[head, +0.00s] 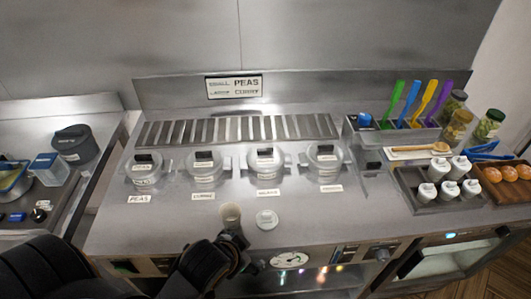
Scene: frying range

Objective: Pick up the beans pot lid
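Four lidded pots stand in a row on the steel range. The far-left pot (145,172) has a label in front reading PEAS. The second pot (204,169), third pot (265,164) and far-right pot (324,158) have labels too small to read surely, so I cannot tell which is the beans pot. Each lid has a dark handle on top and sits on its pot. My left gripper (232,237) is low at the range's front edge, in front of the pots and apart from them. Its fingers are too small and dark to judge. My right gripper is out of view.
A dark pot (76,146) stands left.

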